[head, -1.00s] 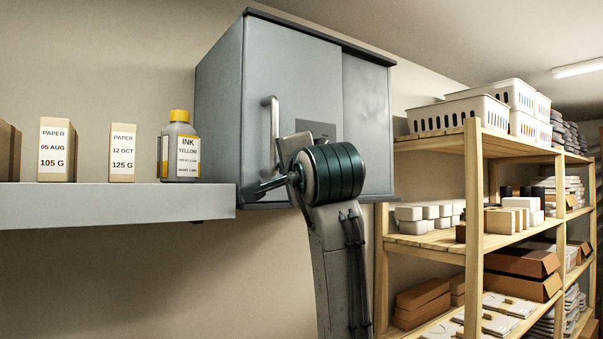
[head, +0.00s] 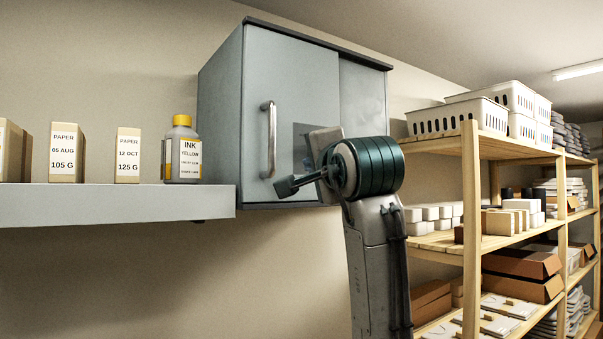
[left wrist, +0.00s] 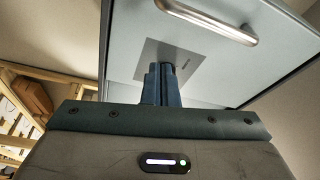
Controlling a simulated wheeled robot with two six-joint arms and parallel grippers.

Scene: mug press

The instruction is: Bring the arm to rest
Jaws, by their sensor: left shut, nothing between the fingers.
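My left gripper (head: 282,187) is in front of the lower part of the grey wall cabinet (head: 290,95) in the head view, with its fingers pointing left. It is shut and empty. In the left wrist view its closed fingers (left wrist: 161,84) stand in front of the cabinet door (left wrist: 120,40). The cabinet's door handle (head: 268,139) is apart from the fingers, above and left of them. The handle also shows in the left wrist view (left wrist: 212,20). The cabinet door looks closed. My right gripper does not show.
A grey wall shelf (head: 110,205) on the left bears a yellow-capped ink bottle (head: 181,150) and several paper boxes (head: 128,155). A wooden rack (head: 471,220) with white baskets (head: 458,117) and boxes stands right of my arm. Bare wall lies below the shelf and cabinet.

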